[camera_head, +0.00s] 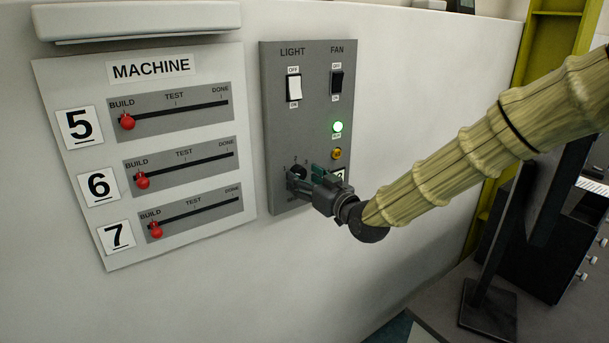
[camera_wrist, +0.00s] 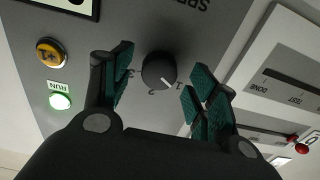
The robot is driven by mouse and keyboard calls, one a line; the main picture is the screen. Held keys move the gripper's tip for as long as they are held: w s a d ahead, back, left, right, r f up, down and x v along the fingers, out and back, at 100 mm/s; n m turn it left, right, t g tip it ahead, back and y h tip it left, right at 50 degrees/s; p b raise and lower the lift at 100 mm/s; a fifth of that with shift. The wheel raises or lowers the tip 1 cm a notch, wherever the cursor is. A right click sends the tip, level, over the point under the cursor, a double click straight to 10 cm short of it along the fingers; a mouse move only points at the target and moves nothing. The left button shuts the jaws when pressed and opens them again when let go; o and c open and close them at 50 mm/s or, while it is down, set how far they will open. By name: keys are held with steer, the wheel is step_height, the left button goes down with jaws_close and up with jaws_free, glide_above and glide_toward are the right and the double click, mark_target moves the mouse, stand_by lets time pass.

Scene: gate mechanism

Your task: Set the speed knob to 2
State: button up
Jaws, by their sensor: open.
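The speed knob (camera_wrist: 158,70) is a round black dial with a white pointer line, on the grey control panel (camera_head: 305,120). In the wrist view, the panel appears turned over, with the numbers 1, 2 and 3 around the knob. The pointer is at or close to the 1. My gripper (camera_wrist: 159,75) is open, with green-padded fingers on either side of the knob and gaps between pads and knob. In the head view, my gripper (camera_head: 308,178) is at the panel's lower part and partly hides the knob and its scale.
The panel has LIGHT (camera_head: 294,87) and FAN (camera_head: 336,83) switches, a lit green RUN lamp (camera_head: 337,127) and a yellow button (camera_head: 337,154). The MACHINE board (camera_head: 150,150) with red sliders is to the left. A dark monitor (camera_head: 502,240) stands at the right.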

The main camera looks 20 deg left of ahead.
steer(key=shift+w+a, duration=0.3)
steer(key=shift+a, duration=0.1)
steer(key=c, duration=1)
steer(key=shift+f+m, duration=0.1)
steer(key=shift+m, duration=0.2)
steer(key=m+b, duration=0.2)
steer(key=m, duration=0.3)
steer(key=m+b, duration=0.2)
steer(key=m, duration=0.4)
steer(key=shift+s+b, duration=0.1)
steer(key=shift+b, duration=0.2)
